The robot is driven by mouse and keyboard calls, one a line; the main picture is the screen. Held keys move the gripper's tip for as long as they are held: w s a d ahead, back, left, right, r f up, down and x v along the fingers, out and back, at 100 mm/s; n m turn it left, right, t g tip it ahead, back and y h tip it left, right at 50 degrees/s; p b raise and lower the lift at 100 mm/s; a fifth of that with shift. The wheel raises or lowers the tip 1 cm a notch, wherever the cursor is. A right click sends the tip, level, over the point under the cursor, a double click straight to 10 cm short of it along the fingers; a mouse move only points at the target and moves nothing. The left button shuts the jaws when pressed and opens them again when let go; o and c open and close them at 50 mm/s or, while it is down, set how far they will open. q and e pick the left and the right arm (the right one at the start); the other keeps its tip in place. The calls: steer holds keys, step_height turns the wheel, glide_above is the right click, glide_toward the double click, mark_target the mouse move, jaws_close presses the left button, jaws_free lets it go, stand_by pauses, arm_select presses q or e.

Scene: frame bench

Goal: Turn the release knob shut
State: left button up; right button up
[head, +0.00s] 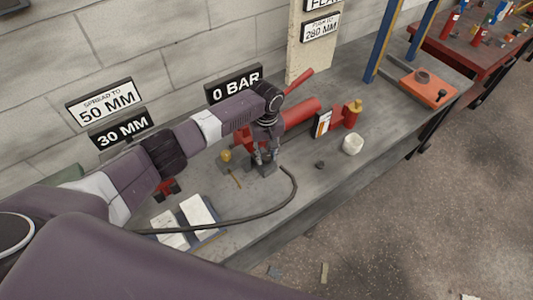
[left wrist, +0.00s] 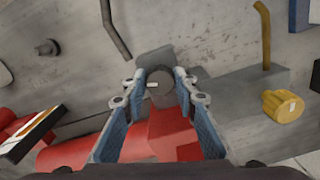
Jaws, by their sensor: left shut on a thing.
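The release knob (left wrist: 160,94) is a dark round knob with a small white mark, seen in the left wrist view on the front of the red pump (left wrist: 172,132). My left gripper (left wrist: 160,88) has its two fingers on either side of the knob and is shut on it. In the head view my left gripper (head: 265,155) points down at the near end of the red pump (head: 300,115), over a grey block (head: 264,170). The knob is hidden there by the fingers. A sign by the wall reads 0 BAR (head: 233,84). My right gripper is not in view.
A black hose (head: 270,211) curves over the grey bench (head: 310,195). A yellow knob (head: 225,155) stands left of the gripper. A white cup-like piece (head: 352,144) and a small dark knob (head: 320,165) lie to the right.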

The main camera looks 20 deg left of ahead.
mark_target(265, 157)
arm_select(q)
steer(key=m+p, duration=0.1)
steer(key=m, duration=0.2)
steer(key=shift+r+m, duration=0.1)
steer(key=shift+m, duration=0.2)
steer(key=m+p, duration=0.1)
steer(key=m, duration=0.2)
steer(key=shift+s+a+m, duration=0.1)
steer(key=shift+m, duration=0.2)
steer(key=m, duration=0.4)
steer(key=shift+a+m+p, duration=0.1)
steer(key=shift+m+p, duration=0.2)
steer(key=shift+m, duration=1.3)
steer(key=o, duration=1.2)
steer(key=shift+c, duration=0.2)
step_height(265, 157, up, 12)
